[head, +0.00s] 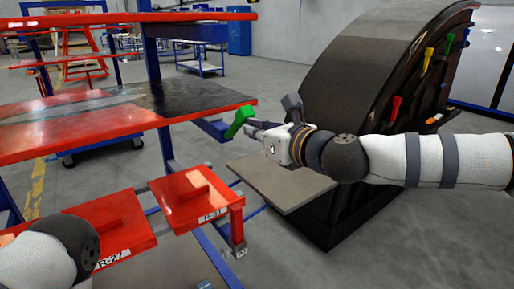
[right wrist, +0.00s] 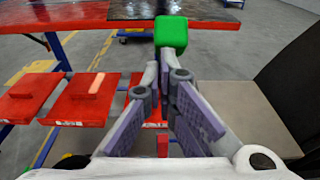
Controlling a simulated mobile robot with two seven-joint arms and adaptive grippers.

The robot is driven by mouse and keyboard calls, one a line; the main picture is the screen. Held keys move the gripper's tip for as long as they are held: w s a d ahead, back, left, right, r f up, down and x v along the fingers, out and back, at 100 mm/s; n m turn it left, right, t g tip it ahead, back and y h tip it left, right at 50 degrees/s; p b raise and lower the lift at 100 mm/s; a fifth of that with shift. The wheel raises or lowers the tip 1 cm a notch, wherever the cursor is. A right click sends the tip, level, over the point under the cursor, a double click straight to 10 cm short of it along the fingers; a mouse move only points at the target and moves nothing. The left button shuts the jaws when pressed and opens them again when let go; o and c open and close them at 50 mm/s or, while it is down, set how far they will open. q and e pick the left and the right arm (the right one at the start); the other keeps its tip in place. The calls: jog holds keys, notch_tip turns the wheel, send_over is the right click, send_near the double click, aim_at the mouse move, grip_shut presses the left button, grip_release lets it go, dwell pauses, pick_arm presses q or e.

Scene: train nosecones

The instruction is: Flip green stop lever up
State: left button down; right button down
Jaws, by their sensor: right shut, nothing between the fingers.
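The green stop lever (head: 239,122) is at the right end of the red-and-blue rack, beside a blue bar (head: 213,128). In the head view it slants, with its upper end to the right. My right gripper (head: 258,127) is just right of it, with fingers pointing left toward it. In the right wrist view, the lever's green block (right wrist: 171,33) is straight beyond the fingertips (right wrist: 165,62). The fingers are shut and empty; I cannot tell whether they touch the lever. Part of my left arm shows at the lower left, but its gripper is out of view.
A large dark curved nosecone (head: 370,60) stands behind my right arm, with coloured handles on its side. A grey plate (head: 280,182) lies below my right gripper. Red stop blocks (head: 190,197) are at the lower rack's end.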

jog(key=w+a+r, duration=0.1)
jog(key=r, duration=0.1)
jog(key=w+a+r, duration=0.2)
jog(key=w+r, duration=0.1)
jog(key=shift+w+r, duration=0.1)
jog(key=shift+r, duration=0.25)
jog(key=shift+w+a+r, duration=0.35)
jog(key=shift+w+a, duration=0.1)
jog(key=shift+w, duration=0.2)
jog(key=shift+w+a+r, duration=0.35)
jog(key=shift+w+a, duration=0.05)
jog(key=shift+w, duration=0.2)
